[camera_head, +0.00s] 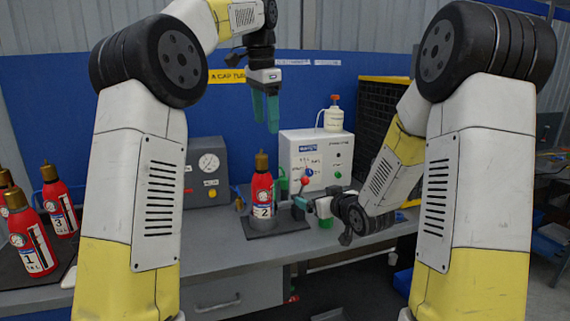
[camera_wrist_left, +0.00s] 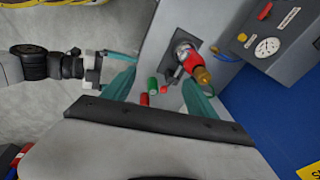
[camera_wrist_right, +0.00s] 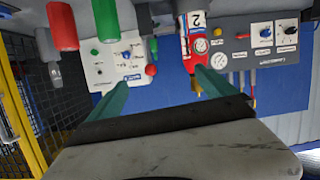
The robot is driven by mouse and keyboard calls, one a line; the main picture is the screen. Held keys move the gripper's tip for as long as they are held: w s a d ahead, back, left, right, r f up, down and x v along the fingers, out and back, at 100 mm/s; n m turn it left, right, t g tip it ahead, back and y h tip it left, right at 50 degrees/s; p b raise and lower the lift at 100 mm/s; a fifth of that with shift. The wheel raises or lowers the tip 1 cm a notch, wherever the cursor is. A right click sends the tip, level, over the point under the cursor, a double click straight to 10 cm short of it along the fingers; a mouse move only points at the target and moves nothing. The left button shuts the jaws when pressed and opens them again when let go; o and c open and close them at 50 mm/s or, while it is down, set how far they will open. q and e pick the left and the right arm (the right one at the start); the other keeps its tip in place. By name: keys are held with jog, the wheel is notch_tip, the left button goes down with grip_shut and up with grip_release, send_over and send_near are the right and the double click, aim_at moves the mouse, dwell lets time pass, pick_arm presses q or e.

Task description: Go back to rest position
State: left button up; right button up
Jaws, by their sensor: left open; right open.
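My left gripper (camera_head: 266,124) hangs above the bench with its teal fingers pointing down, open and empty. In the left wrist view, its fingers (camera_wrist_left: 160,76) are spread, with the bench and a red extinguisher below. My right gripper (camera_head: 311,212) is low at the bench front, pointing left toward the extinguisher labelled 2 (camera_head: 262,190). It is open and empty; a gap shows between its fingers in the right wrist view (camera_wrist_right: 176,58).
Behind are a grey gauge box (camera_head: 207,178) and a white-fronted control box (camera_head: 316,150) with a bottle (camera_head: 333,119) on top. Extinguishers 1 (camera_head: 32,240) and 3 (camera_head: 59,205) stand at left. A dark mesh rack (camera_head: 384,112) is at right. A drawer (camera_head: 225,290) is below the bench.

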pick_arm(q)
jog(key=s+a+n+t, duration=0.1)
jog(key=s+a+n, duration=0.3)
jog(key=s, duration=0.5)
pick_arm(e)
jog(key=s+d+r+m+g+h, duration=0.2)
jog(key=s+d+r+h, duration=0.15)
jog(key=s+r, duration=0.2)
pick_arm(q)
jog(key=s+a+f+n+t, duration=0.1)
jog(key=s+a+f+n, duration=0.1)
jog(key=s+f, duration=0.5)
jog(key=s+a+f+n+t+h, duration=0.1)
jog(key=s+f+n, duration=0.4)
jog(key=s, duration=0.8)
notch_tip(320, 180, down, 2)
jog(key=shift+s+a+f+n+t+h, duration=0.15)
jog(key=shift+s+a+n+t+h, duration=0.35)
jog(key=shift+a, duration=0.65)
pick_arm(e)
jog(key=s+r+m+g, duration=0.1)
jog(key=s+r+g, duration=0.1)
jog(key=s, duration=1)
jog(key=s+r+m+g, duration=0.1)
jog(key=s+g, duration=0.2)
jog(key=s, duration=0.9)
jog(key=shift+s+d+r+y, duration=0.3)
jog(key=shift+d+r+y, duration=0.05)
jog(key=shift+d, duration=0.1)
